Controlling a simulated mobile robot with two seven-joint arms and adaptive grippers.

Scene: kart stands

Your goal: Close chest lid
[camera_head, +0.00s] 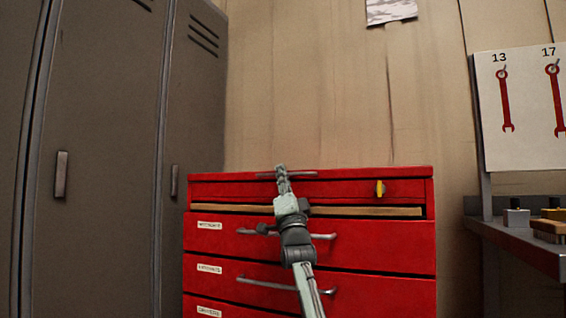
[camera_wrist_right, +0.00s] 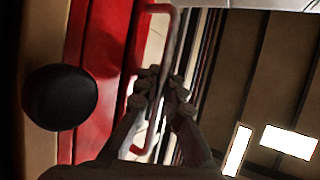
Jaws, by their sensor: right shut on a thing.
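The red chest (camera_head: 350,235) stands against the wall in the middle of the head view. Its lid (camera_head: 345,187) is the top red section, with a grey handle (camera_head: 308,174) and a yellow latch (camera_head: 380,188) on its front. A dark gap with a tan strip (camera_head: 390,211) shows below the lid's front. My right gripper (camera_head: 282,172) reaches up in front of the chest and is shut on the lid handle. In the right wrist view its fingers (camera_wrist_right: 163,85) close around the handle bar (camera_wrist_right: 143,146). My left gripper is not in view.
Several labelled drawers with bar handles (camera_head: 290,287) lie below the lid. Grey lockers (camera_head: 105,150) stand close on the left. A workbench (camera_head: 525,243) and a wrench board (camera_head: 525,115) are on the right. The wall above the chest is mostly bare.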

